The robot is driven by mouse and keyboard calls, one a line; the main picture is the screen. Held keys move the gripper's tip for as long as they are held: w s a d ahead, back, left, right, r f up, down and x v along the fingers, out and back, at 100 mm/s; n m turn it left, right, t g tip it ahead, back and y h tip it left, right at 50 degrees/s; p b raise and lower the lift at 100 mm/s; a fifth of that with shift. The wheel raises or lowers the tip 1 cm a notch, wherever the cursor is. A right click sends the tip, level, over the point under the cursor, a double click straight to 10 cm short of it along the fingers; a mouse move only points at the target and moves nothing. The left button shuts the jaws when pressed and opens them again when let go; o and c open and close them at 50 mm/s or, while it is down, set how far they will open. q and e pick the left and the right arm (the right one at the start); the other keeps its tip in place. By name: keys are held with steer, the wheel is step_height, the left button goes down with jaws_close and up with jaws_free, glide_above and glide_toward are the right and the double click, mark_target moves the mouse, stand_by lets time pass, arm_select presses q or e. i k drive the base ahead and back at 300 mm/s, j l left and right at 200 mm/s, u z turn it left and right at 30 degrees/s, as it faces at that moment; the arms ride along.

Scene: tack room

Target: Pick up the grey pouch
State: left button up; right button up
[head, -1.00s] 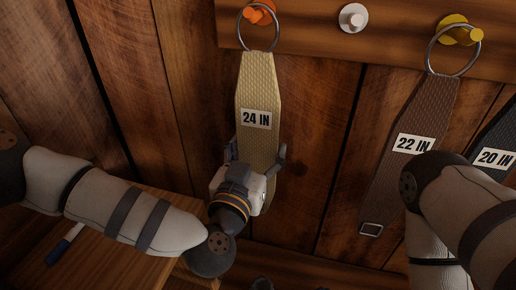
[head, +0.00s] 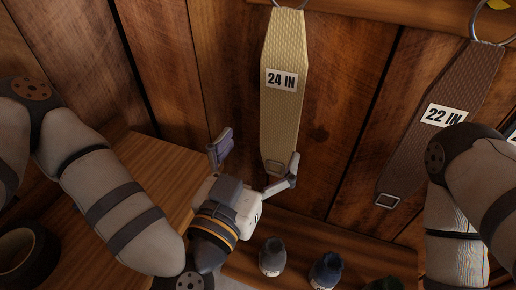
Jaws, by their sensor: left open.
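The grey pouch (head: 272,257) is small and rounded with a narrow top. It stands on a low wooden shelf at the bottom of the head view, with a pale label partly visible on its front. My left gripper (head: 255,165) is open and empty, its two fingers spread wide. It is above and to the left of the grey pouch in the picture, pointing toward the wall in front of the lower end of the tan strap. My right gripper is out of the frame.
A blue pouch (head: 326,271) stands right of the grey one, with a green pouch (head: 386,284) cut off beyond. A tan strap (head: 283,120) and a brown strap (head: 445,150) hang above. A wooden bench (head: 150,180) and a black roll (head: 28,255) are at left.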

mark_target(273, 255)
steer(key=k, duration=1.5)
